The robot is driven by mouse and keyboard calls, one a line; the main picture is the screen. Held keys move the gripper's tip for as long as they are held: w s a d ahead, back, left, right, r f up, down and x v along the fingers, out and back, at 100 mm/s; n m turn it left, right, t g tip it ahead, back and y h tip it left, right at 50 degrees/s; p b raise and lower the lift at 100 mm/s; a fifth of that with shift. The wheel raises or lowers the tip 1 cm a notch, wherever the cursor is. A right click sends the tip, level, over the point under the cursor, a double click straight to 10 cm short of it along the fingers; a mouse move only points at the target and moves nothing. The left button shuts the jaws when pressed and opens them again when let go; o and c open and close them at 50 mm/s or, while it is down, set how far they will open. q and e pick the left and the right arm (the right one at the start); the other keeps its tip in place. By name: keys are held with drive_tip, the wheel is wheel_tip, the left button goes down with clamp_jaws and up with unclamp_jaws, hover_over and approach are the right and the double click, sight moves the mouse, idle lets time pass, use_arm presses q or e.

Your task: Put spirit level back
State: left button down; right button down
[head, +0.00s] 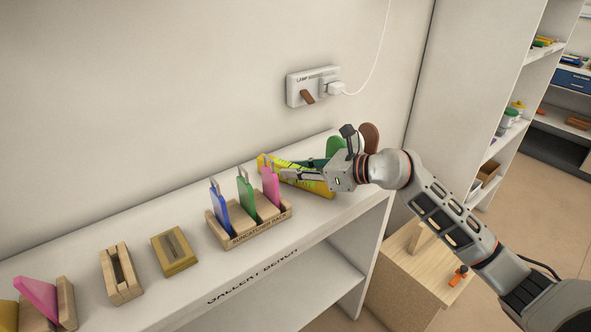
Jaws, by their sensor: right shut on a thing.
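A long yellow bar with green marks, which looks like the spirit level (318,188), is at the right end of the gallery bench (330,209), behind the suncatcher rack. My right gripper (287,174) reaches in from the right and its fingers are shut on the bar. The fingers and wrist cover part of it. I cannot tell whether the bar touches the bench top. My left gripper is not in view.
The suncatcher rack (249,232) holds blue, green and pink pieces close to my right gripper. A green and a brown rounded piece (370,137) stand behind my wrist. Wooden holders (121,273) line the bench's left. A socket (314,86) is on the wall.

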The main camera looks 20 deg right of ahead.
drive_tip(key=shift+f, duration=0.15)
drive_tip(key=c, duration=1.8)
unclamp_jaws()
drive_tip(key=shift+r, duration=0.25)
drive_tip(key=v, duration=1.1)
drive_tip(key=shift+s+f, duration=0.15)
drive_tip(key=shift+s+d+r, duration=0.25)
drive_tip(key=shift+s, duration=0.05)
